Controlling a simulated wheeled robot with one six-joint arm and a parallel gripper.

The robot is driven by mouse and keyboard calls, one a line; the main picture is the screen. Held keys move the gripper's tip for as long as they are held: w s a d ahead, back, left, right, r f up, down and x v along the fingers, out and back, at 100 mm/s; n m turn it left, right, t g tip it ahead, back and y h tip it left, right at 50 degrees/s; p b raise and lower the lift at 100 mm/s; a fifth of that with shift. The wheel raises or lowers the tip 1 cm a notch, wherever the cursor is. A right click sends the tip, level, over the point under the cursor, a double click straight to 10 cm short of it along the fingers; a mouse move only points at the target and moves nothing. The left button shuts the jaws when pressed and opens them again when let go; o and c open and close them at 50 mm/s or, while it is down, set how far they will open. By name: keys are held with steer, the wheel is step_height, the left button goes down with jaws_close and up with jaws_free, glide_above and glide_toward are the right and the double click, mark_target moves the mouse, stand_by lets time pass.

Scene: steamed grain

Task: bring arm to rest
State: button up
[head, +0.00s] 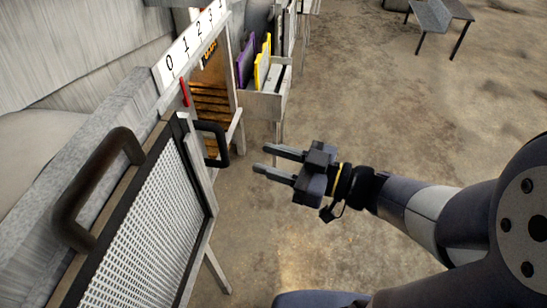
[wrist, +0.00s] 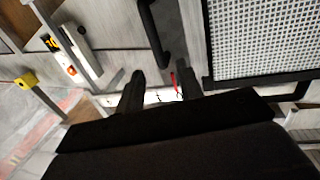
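My gripper (head: 264,159) is at the middle of the head view, with its two fingers apart and nothing between them. It points left, in the air to the right of a black handle (head: 216,143) and does not appear to touch it. My arm reaches in from the lower right. In the wrist view my gripper (wrist: 134,82) also shows its two dark fingers apart and empty, with a black handle (wrist: 152,35) beyond them.
A mesh panel (head: 150,235) with a large dark handle (head: 92,185) stands at the left. A numbered strip (head: 190,45) and a red lever (head: 185,93) are above an opening with slats. A box holds purple (head: 246,62) and yellow (head: 262,65) boards.

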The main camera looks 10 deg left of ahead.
mark_target(225, 144)
steer(key=shift+a, duration=0.15)
stand_by(0.3)
steer(key=shift+x, duration=5.25)
steer(key=shift+w, duration=0.1)
